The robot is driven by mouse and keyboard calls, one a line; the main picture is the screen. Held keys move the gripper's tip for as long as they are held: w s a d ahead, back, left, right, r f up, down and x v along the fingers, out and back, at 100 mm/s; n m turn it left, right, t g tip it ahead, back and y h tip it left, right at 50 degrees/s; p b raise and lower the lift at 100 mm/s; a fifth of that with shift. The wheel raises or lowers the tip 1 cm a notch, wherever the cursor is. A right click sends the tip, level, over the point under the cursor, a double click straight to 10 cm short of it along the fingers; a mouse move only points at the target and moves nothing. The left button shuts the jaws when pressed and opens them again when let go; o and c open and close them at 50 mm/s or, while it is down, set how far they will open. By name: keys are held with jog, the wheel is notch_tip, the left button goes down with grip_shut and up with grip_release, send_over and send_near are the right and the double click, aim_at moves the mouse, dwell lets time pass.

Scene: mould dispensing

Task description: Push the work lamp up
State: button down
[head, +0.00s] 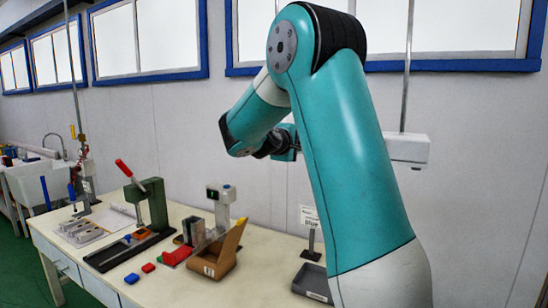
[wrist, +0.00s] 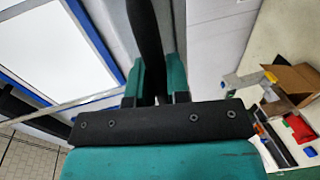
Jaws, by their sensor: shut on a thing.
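The work lamp (head: 408,149) is a white box-shaped head on a thin vertical rod in the head view, partly hidden behind my upper arm. My gripper (wrist: 155,85) shows in the wrist view as two teal fingers closed on a dark bar, the lamp handle (wrist: 147,35), which runs up out of the picture. In the head view my gripper is largely hidden behind my arm, level with the lamp, so the contact does not show there.
Below stands a cream workbench (head: 255,277) with a green hand press (head: 150,205), a cardboard bin (head: 217,256), a red block (head: 176,255) and a grey tray (head: 311,280). Windows and a wall lie behind. The air above the bench is mostly clear.

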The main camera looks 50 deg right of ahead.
notch_tip(320, 180, up, 9)
jog(key=p, duration=0.4)
jog(key=shift+r, duration=0.3)
jog(key=c, duration=1.2)
grip_release()
jog(key=shift+o, duration=0.5)
jog(key=shift+f, duration=0.2)
jog(key=shift+a, duration=0.3)
jog(key=p+v, duration=0.3)
jog(key=v, duration=1.3)
jog(key=shift+a+r, duration=0.25)
jog(key=shift+a, duration=0.1)
